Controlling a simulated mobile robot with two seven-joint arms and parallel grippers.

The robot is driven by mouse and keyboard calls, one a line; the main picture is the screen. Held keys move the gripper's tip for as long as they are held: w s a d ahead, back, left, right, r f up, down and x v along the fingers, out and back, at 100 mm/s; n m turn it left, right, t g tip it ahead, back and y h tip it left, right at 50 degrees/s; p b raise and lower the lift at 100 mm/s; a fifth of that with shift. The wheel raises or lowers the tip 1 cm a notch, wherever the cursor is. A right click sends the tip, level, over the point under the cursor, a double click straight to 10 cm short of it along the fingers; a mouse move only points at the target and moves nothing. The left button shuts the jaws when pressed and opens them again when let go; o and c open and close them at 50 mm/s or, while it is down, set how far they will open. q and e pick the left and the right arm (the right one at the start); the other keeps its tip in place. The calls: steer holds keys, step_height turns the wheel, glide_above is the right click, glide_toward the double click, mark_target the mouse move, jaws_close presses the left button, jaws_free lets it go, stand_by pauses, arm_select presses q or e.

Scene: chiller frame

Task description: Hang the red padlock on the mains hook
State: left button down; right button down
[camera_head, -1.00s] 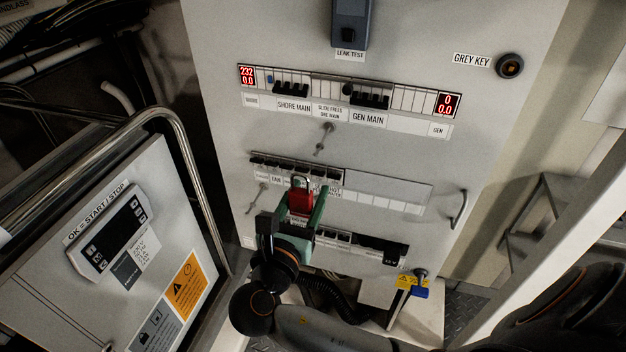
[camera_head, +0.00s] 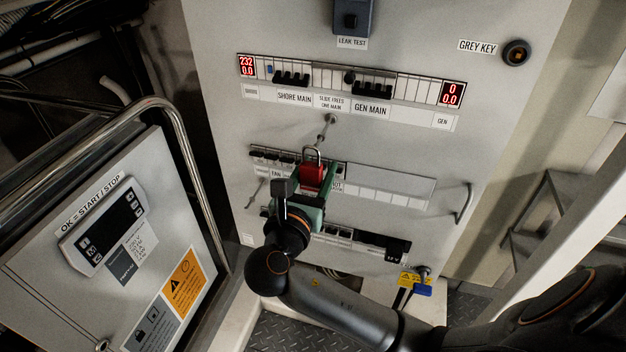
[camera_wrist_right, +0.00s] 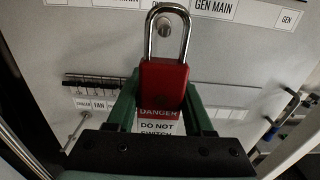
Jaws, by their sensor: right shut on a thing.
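The red padlock (camera_head: 312,177) is held upright between the green fingers of my right gripper (camera_head: 314,186), with its shackle upward. In the right wrist view the padlock (camera_wrist_right: 163,84) sits between both fingers, and a tag reading "DANGER DO NOT SWITCH" shows below it. The mains hook (camera_head: 330,120) sticks out of the grey panel under the "SLIDE FREES ONE MAIN" label. The shackle top is just below the hook's lower end in the head view. In the right wrist view a round metal end (camera_wrist_right: 164,23) shows through the shackle; contact cannot be told. My left gripper is out of view.
Breaker rows (camera_head: 365,187) lie behind and beside the gripper. Another metal hook (camera_head: 255,193) is at the left and a handle (camera_head: 465,203) at the right. A tubular rail (camera_head: 180,120) and a control box (camera_head: 105,228) stand at the left.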

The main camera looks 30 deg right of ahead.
steer(key=b+x, duration=0.2)
steer(key=x, duration=0.1)
steer(key=shift+w+d+f, duration=0.15)
steer(key=shift+w+d, duration=0.05)
steer(key=shift+w+d+f, duration=0.2)
steer(key=shift+w+d, duration=0.05)
steer(key=shift+d, duration=0.05)
steer(key=shift+w+d+f+p, duration=0.1)
steer(key=shift+f+p, duration=0.1)
steer(key=shift+p, duration=0.35)
steer(key=shift+f, duration=0.1)
steer(key=shift+c, duration=1)
jaws_free()
